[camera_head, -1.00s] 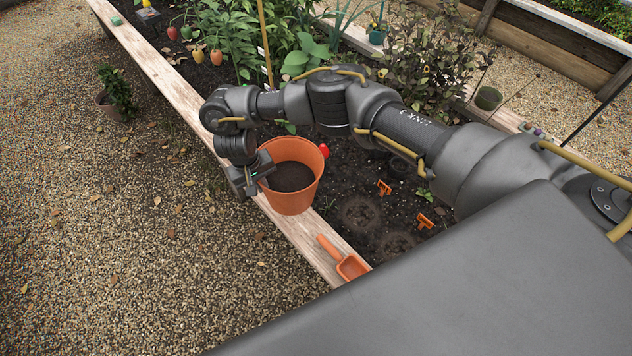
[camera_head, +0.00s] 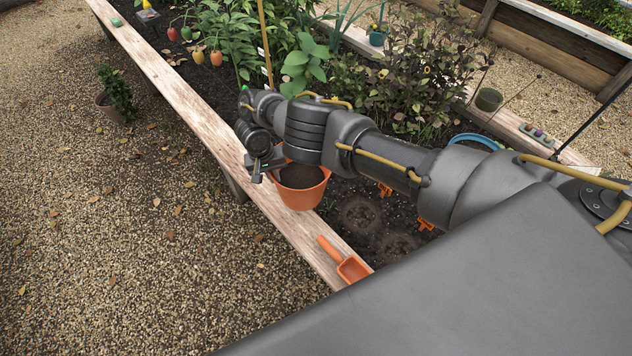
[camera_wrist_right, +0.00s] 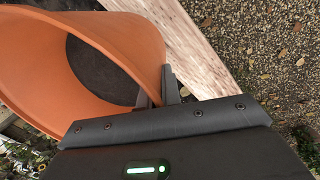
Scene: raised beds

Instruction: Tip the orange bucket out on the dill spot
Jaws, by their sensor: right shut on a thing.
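The orange bucket (camera_head: 303,196) holds dark soil and shows at the bed's near edge, overlapping the wooden plank. I cannot tell whether it touches the plank. My right gripper (camera_head: 271,168) is shut on its rim at the left side. In the right wrist view the bucket (camera_wrist_right: 145,40) fills the upper left, with the right gripper's fingers (camera_wrist_right: 159,92) on its wall. Two round dark patches lie in the bed, a farther one (camera_head: 361,213) and a nearer one (camera_head: 399,244). Small orange markers (camera_head: 426,224) stand beside them; I cannot read which is dill. My left gripper is out of view.
An orange scoop (camera_head: 353,268) lies on the wooden plank (camera_head: 205,115) in front of the bed. A potted plant (camera_head: 115,95) stands on open gravel at left. My right arm hides part of the bed.

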